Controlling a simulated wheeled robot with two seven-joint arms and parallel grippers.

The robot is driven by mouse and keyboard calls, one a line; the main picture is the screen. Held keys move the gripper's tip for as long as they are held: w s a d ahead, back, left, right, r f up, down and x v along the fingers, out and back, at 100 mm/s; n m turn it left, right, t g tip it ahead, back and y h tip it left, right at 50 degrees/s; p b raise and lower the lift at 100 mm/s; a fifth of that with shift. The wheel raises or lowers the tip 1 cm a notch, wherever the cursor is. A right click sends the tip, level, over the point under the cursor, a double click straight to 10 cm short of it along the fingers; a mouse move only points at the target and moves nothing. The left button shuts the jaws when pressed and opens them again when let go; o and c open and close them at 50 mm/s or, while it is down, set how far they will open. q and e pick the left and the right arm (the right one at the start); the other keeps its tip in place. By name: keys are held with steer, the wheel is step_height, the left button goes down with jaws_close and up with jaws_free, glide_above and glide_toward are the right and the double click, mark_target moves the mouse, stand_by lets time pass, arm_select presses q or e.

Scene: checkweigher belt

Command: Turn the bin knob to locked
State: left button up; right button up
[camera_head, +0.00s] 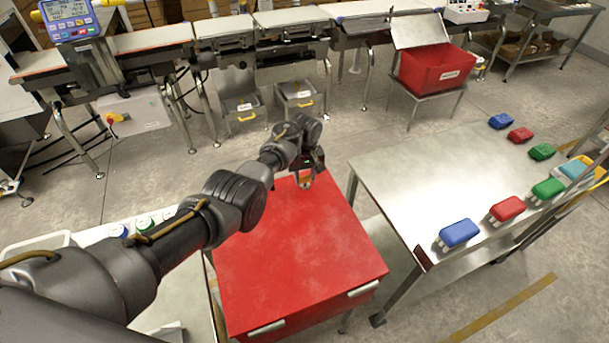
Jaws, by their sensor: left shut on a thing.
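The red bin (300,255) with a flat closed lid stands in front of me, left of the steel table. My left arm reaches over it from the left. My left gripper (306,181) points down at the far edge of the lid and is shut on the bin knob. The gripper covers most of the knob, so I cannot tell which way it is turned. My right gripper is out of view.
A steel table (400,185) with several coloured packs along its far and right edges stands to the right. The conveyor (225,28) runs along the back, with an open red reject bin (436,68) at back right. Bare floor lies between.

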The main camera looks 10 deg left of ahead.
arm_select(q)
steer(key=m, duration=0.4)
steer(key=shift+a+p, duration=0.1)
steer(key=shift+p, duration=0.3)
steer(key=m, duration=1.2)
steer(key=shift+m+b, duration=0.3)
steer(key=shift+b, duration=0.1)
steer(key=o, duration=0.9)
steer(key=shift+c, duration=0.2)
steer(key=shift+o, duration=0.7)
